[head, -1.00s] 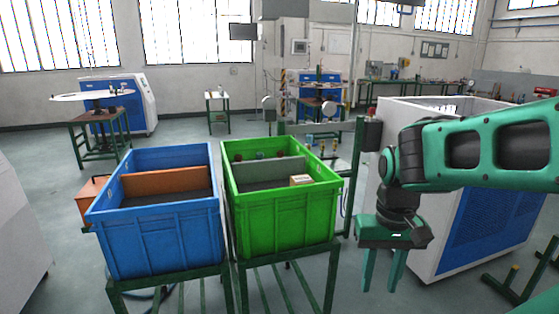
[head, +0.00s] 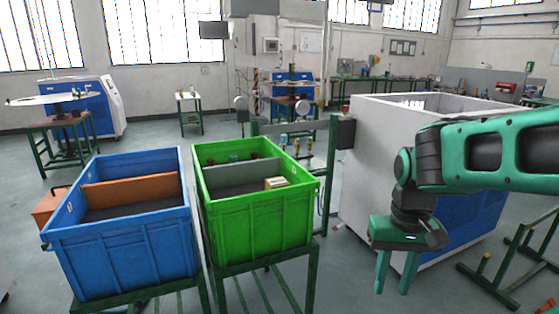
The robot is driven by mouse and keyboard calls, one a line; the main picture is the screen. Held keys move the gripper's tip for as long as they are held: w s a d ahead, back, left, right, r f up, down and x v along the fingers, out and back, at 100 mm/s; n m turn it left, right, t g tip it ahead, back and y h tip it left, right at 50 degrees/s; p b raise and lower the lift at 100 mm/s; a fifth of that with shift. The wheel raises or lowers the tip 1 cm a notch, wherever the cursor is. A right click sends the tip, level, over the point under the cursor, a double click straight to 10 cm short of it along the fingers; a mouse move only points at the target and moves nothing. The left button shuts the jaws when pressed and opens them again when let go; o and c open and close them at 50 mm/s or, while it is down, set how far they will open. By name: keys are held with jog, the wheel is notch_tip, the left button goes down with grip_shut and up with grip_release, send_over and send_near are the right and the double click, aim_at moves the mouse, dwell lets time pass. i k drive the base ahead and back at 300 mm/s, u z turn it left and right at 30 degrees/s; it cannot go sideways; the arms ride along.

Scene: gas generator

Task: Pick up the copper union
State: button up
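I cannot make out the copper union for certain in the head view. Small dark red and teal pieces (head: 233,157) lie in the far compartment of the green crate (head: 262,232), too small to identify. Small upright fittings (head: 283,141) show on a stand behind that crate, also too small to tell apart. My gripper (head: 391,289) hangs at the right, pointing down, with its two green fingers apart and nothing between them. It is to the right of the green crate, apart from it.
A blue crate (head: 122,250) with an orange divider (head: 131,187) stands left of the green crate. A small box (head: 276,183) sits in the green crate's near compartment. A large white and blue cabinet (head: 366,172) stands behind my arm. A low green frame (head: 505,270) is at the right.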

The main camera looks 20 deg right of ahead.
aim_at(254, 155)
jog(key=z, duration=2.25)
jog(key=i, duration=2.3)
jog(key=u, duration=3.3)
